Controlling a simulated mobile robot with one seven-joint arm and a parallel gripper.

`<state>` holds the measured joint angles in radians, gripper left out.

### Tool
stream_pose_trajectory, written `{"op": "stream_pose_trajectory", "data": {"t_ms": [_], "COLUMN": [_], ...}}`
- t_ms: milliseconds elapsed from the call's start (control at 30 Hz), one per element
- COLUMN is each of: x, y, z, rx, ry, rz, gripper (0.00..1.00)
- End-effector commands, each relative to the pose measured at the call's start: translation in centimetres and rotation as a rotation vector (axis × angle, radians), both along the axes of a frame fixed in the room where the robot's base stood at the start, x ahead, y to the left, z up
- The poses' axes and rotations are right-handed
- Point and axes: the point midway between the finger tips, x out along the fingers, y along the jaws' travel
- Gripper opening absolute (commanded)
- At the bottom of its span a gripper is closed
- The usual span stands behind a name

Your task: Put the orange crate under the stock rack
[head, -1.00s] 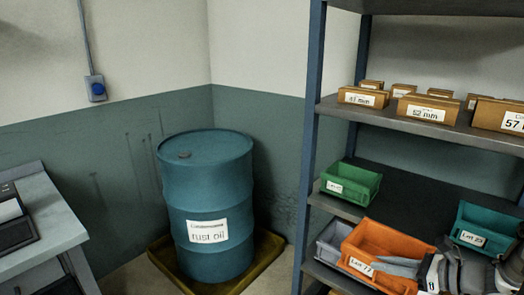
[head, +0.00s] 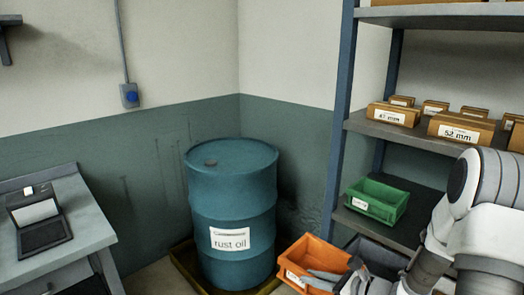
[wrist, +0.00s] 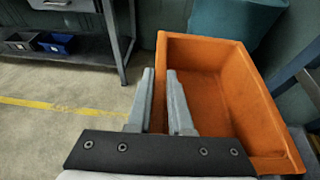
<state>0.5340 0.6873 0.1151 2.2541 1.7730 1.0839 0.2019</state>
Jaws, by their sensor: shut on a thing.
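My gripper (wrist: 162,95) is shut on the near left wall of the orange crate (wrist: 235,95), one finger on each side of it in the wrist view. The crate looks empty inside. In the head view the orange crate (head: 318,250) hangs left of the stock rack (head: 342,110), in front of the drum. My gripper (head: 335,282) shows beside the crate, partly cut off by the bottom edge. The floor under the rack is out of the head view.
The blue rust oil drum (head: 232,200) stands close behind the crate on a yellow tray (head: 185,268). A bench (head: 60,225) stands left. Wrist view shows open floor (wrist: 60,135) left.

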Motion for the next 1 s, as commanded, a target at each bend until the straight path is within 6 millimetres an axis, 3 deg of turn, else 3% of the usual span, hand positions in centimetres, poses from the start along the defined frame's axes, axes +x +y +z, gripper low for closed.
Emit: {"op": "stream_pose_trajectory", "data": {"t_ms": [400, 867, 1000], "x": [-0.3, -0.5, -0.8], "y": [-0.3, -0.7, -0.7], "z": [-0.2, -0.4, -1.8], "rx": [-0.011, -0.019, -0.017], "ry": [0.011, 0.017, 0.021], "rz": [-0.291, -0.334, -0.332], "gripper": [0.0, 0.0, 0.0]}}
